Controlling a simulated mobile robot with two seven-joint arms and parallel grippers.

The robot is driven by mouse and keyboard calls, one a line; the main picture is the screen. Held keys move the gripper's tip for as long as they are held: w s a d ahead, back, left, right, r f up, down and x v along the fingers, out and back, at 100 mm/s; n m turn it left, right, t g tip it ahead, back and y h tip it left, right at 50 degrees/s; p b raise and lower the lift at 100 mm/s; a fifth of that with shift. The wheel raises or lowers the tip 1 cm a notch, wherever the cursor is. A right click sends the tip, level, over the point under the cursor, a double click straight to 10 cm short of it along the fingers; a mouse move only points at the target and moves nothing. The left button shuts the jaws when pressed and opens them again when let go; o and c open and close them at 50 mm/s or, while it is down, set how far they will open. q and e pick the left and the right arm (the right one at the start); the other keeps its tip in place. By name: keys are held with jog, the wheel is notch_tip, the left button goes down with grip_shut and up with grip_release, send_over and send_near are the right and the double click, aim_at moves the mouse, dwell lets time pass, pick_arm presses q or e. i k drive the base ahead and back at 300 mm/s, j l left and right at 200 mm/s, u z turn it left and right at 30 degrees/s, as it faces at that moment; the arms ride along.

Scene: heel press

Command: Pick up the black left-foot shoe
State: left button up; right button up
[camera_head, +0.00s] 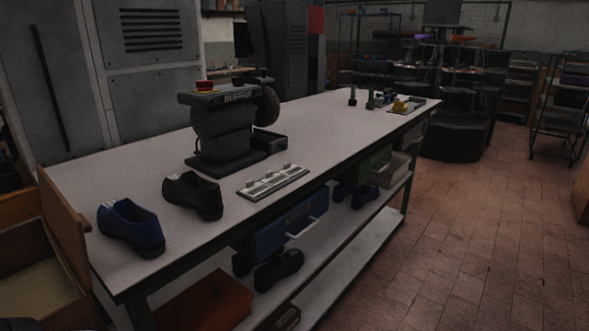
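A black shoe (193,196) stands upright on the white workbench (340,125), near its front edge, with its toe toward the lower right. A dark blue shoe (131,228) stands to its left, apart from it. More black shoes (279,270) are on the lower shelf under the bench, partly in shadow. I cannot tell from this view which black shoe is for the left foot. Neither of my grippers is in view.
A dark buffing machine (222,125) stands on the bench behind the black shoe. A flat tray (272,181) lies to the shoe's right. An open wooden box (62,225) is at the far left. A blue bin (283,226) hangs below the bench top. The floor at right is clear.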

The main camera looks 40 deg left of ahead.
aim_at(188, 189)
jog(key=i+u, duration=0.2)
jog(key=i, duration=0.35)
jog(key=i+l+u, duration=0.2)
jog(key=i, duration=0.3)
jog(key=i+l+u, duration=0.15)
jog(key=i+u, duration=0.25)
jog(key=i+l+u, duration=0.25)
jog(key=u, duration=0.2)
jog(key=i+l+u, duration=0.2)
jog(key=u, duration=0.25)
jog(key=i+l+u, duration=0.2)
jog(key=u, duration=0.2)
jog(key=l, duration=0.1)
